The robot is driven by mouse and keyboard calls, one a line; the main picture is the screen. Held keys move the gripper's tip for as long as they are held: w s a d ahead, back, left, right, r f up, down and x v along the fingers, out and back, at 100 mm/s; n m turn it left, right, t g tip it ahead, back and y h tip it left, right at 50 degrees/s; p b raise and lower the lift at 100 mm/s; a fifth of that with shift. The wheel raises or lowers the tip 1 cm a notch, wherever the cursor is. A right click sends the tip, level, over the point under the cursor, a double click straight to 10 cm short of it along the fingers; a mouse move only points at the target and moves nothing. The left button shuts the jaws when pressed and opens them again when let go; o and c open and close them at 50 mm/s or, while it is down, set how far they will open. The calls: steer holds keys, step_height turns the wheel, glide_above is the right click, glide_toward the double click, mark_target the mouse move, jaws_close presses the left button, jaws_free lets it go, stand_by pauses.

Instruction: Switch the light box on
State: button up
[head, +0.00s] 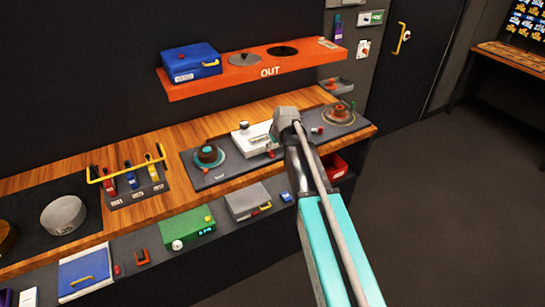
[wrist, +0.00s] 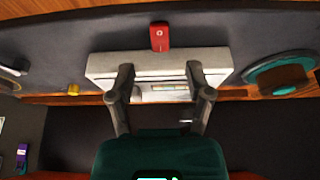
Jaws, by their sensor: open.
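A white box (head: 250,138) stands on the dark panel on the wooden counter, and I take it to be the light box. It also shows in the wrist view (wrist: 160,66), with a pale slot or label in its near face. A red piece (wrist: 160,37) with a white mark stands at its far edge. My gripper (wrist: 161,84) is open and empty, its two fingers apart in front of the white box. Whether the fingers touch the box I cannot tell. In the head view my arm hides the box's right side. No lit surface shows on it.
A round teal-ringed dial (head: 208,156) is left of the box; another round control (head: 338,114) is to its right. An orange shelf (head: 250,72) marked OUT hangs above. A yellow-handled switch panel (head: 131,185), a green box (head: 187,229) and a grey box (head: 248,201) are nearby.

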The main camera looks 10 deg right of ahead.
mark_target(272, 153)
steer(key=shift+b+x, duration=2.3)
steer(key=shift+x, duration=0.45)
jaws_close()
